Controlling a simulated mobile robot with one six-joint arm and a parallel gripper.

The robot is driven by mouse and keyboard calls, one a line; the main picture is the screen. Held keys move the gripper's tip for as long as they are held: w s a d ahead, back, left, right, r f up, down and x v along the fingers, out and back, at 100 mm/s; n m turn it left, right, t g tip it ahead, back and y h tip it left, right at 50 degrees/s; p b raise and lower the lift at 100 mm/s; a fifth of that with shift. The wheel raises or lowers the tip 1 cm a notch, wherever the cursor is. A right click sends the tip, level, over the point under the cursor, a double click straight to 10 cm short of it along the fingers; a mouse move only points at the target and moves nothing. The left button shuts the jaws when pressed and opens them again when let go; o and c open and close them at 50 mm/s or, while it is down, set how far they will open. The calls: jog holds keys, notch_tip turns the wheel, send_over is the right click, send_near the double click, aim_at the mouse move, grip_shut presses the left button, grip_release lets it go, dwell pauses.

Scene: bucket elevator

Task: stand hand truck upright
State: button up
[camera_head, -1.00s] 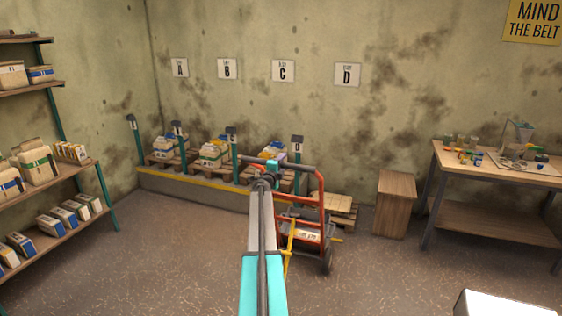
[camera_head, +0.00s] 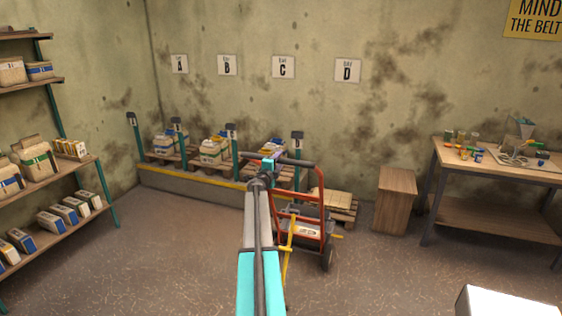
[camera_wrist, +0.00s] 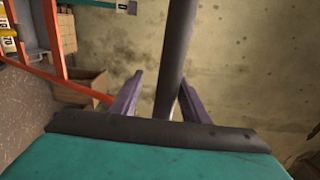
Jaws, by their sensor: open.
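The hand truck (camera_head: 331,225) has an orange-red frame, a dark cross handle (camera_head: 298,162) on top and a wheel at the lower right. It stands in the middle of the floor, its frame appearing raised and leaning; the exact tilt is hard to judge. Contact cannot be told. The orange frame (camera_wrist: 52,38) shows at left.
Pallets with sacks stand on a yellow-edged ledge (camera_head: 190,182) behind. A low pallet (camera_head: 340,203) and a wooden box (camera_head: 394,200) are behind the truck. A workbench (camera_head: 490,167) is at right, shelves (camera_head: 75,180) at left. The left floor is clear.

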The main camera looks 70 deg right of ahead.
jog(key=a+b, duration=0.2)
jog(key=a, duration=0.8)
jog(key=shift+s+a+f, duration=0.2)
jog(key=shift+s+a, duration=0.1)
jog(key=shift+s, duration=0.1)
